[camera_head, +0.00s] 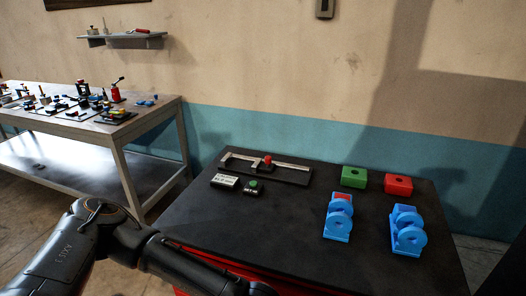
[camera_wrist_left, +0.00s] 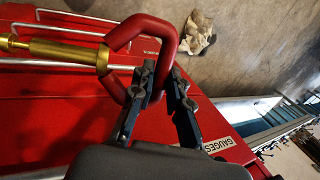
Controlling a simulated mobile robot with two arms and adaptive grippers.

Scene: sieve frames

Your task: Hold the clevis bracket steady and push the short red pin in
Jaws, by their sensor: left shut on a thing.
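Two blue clevis brackets stand on the dark tabletop in the head view, a left one (camera_head: 338,224) and a right one (camera_head: 408,238). A small red piece (camera_head: 342,196) shows at the top of the left bracket; I cannot tell whether it is the short red pin. My left gripper (camera_wrist_left: 164,76) is away from both brackets, in front of a red cabinet in the left wrist view. It is shut on a red bent frame (camera_wrist_left: 118,62) with a brass rod (camera_wrist_left: 60,50) through one side. My right gripper is out of view.
A green block (camera_head: 353,177) and a red block (camera_head: 398,184) sit behind the brackets. A slide fixture with a red knob (camera_head: 267,160) lies at the back left of the dark table (camera_head: 265,225). The red cabinet (camera_wrist_left: 50,120) has wire handles.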

